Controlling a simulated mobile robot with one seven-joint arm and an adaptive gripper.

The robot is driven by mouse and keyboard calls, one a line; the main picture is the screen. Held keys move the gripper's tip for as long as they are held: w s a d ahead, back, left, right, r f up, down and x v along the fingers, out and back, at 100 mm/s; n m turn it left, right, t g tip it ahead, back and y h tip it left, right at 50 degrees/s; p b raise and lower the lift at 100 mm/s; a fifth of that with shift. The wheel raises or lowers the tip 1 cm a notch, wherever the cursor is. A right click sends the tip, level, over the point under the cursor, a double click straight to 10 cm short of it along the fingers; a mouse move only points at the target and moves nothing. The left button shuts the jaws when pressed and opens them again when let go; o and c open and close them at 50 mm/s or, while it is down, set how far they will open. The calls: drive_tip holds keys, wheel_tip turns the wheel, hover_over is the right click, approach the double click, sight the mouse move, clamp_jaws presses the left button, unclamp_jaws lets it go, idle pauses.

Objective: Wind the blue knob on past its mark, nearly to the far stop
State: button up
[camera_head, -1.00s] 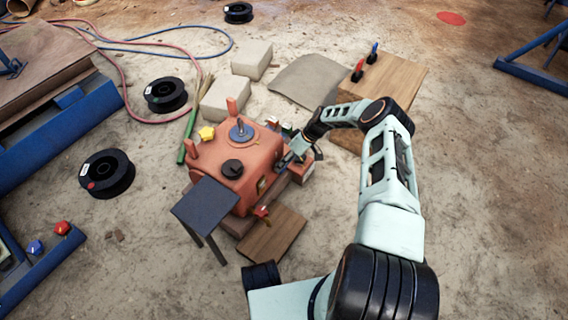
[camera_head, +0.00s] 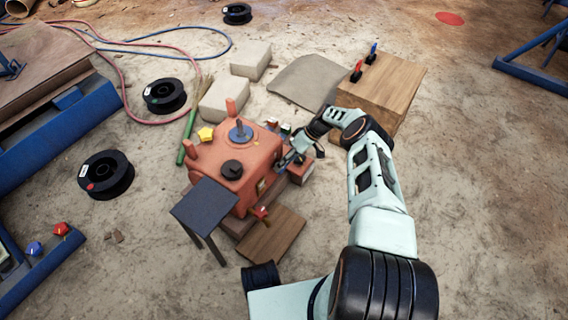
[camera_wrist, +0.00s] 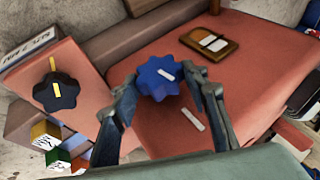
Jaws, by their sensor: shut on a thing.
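The blue knob (camera_wrist: 158,78) is star-shaped with a white line on its face. It stands on the red machine's face (camera_wrist: 245,90) in the wrist view. A white mark (camera_wrist: 192,119) lies on that face, below and right of the knob; the knob's line does not point straight at it. My gripper (camera_wrist: 164,88) has a finger on each side of the knob and is shut on it. In the head view my gripper (camera_head: 285,161) is at the right side of the red machine (camera_head: 233,165), and the blue knob cannot be made out there.
A black knob (camera_wrist: 56,91) with a yellow line sits on a box left of the blue knob. A brass-coloured plate (camera_wrist: 209,43) is above right. Small coloured cubes (camera_wrist: 46,134) lie at lower left. A wooden block (camera_head: 385,90) stands behind my arm.

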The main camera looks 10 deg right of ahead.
drive_tip(key=o, duration=1.2)
drive_tip(key=shift+c, duration=0.2)
drive_tip(key=v, duration=1.2)
drive_tip(key=shift+a, duration=0.1)
